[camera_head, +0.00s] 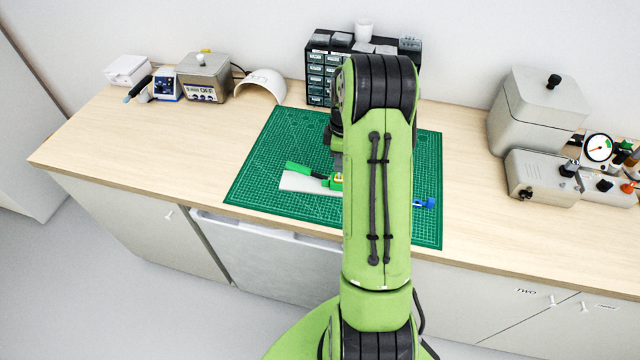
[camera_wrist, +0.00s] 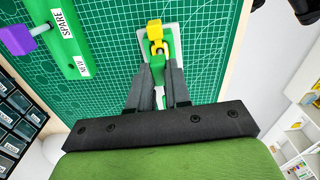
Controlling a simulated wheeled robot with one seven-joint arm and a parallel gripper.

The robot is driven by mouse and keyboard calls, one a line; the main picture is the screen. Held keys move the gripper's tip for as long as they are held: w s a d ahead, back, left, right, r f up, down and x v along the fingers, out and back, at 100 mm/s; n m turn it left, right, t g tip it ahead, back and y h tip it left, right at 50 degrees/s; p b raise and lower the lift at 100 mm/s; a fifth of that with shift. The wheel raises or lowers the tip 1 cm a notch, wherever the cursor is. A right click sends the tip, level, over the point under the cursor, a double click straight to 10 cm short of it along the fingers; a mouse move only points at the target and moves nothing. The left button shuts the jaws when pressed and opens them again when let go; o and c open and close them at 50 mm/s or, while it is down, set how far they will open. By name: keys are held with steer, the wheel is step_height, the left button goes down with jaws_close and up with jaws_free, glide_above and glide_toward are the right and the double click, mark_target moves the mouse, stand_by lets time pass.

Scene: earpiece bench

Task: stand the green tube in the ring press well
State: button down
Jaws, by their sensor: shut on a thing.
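My gripper (camera_wrist: 158,78) points away from the wrist camera, its two grey fingers closed on a small green piece, which looks like the green tube (camera_wrist: 157,69). Just beyond the fingertips is a yellow part (camera_wrist: 155,34) over a pale plate (camera_wrist: 145,50); whether the tube touches either is unclear. In the head view the pale plate (camera_head: 300,182) lies on the mat with a green bar (camera_head: 304,170) above it, and small yellow and green parts sit at its right end. My arm hides the gripper there. I cannot make out the well's opening.
A green cutting mat (camera_head: 270,160) covers the middle bench. A green block labelled SPARE and NEW (camera_wrist: 63,35) has a purple end piece (camera_wrist: 17,40). A blue piece (camera_head: 425,203) lies right of my arm. A drawer cabinet (camera_head: 318,78) stands behind; grey equipment (camera_head: 542,110) is right.

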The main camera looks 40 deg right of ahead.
steer(key=shift+f, duration=0.1)
steer(key=c, duration=1)
jaws_free()
step_height(320, 180, up, 16)
steer(key=p, duration=0.1)
steer(key=shift+s+d+p, duration=0.15)
steer(key=shift+p, duration=0.15)
